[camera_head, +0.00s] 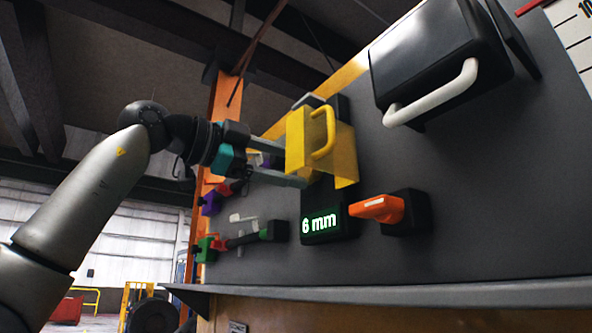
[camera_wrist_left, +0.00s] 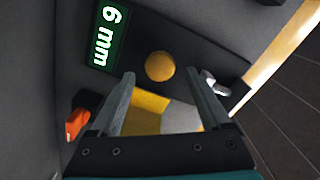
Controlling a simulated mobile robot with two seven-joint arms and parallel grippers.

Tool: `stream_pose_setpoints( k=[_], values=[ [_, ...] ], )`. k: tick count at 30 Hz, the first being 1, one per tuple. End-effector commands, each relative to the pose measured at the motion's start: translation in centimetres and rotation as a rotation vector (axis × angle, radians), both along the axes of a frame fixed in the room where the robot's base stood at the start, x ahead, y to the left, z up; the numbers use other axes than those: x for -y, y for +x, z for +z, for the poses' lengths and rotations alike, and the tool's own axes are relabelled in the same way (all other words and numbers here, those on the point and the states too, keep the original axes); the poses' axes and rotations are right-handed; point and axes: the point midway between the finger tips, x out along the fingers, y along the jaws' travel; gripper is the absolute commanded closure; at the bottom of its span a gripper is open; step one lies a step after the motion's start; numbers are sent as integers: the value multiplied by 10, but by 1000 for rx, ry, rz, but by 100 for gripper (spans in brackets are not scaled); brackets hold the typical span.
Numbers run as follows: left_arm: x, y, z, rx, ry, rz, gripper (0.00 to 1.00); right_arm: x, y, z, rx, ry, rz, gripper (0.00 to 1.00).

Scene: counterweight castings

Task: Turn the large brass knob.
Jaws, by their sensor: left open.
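The large brass knob (camera_wrist_left: 160,66) is a round golden ball shape on a black panel in the left wrist view. In the head view I cannot see it; a yellow cover with a loop handle (camera_head: 308,138) stands in front of that spot. My left gripper (camera_head: 294,167) reaches in from the left beside the yellow cover. In the left wrist view its two fingers (camera_wrist_left: 161,76) are open, one on each side of the knob in the picture. I cannot tell whether they touch it. A green display (camera_head: 319,224) on the black panel reads 6 mm. My right gripper is not in view.
An orange lever (camera_head: 378,209) sits right of the display. A black box with a white handle (camera_head: 432,92) is at upper right. Several small coloured controls, including a green-and-red one (camera_head: 207,248), are at left. A grey ledge (camera_head: 400,294) runs below the board.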

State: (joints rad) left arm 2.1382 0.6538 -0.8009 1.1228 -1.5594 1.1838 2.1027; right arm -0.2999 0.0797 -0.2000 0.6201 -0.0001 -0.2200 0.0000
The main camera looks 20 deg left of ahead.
Motion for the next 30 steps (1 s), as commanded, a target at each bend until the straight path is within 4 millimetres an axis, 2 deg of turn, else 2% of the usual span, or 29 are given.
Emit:
stream_pose_setpoints(
  k=[9,15,21,30],
  values=[
    [-49,-62,0,4,-2,2,19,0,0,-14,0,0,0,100],
    [-70,-89,1,3,-2,1,19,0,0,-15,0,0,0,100],
    [-78,-101,0,2,-1,0,19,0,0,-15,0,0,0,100],
    [-79,-101,0,1,-1,0,19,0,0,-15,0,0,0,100]
  ],
)
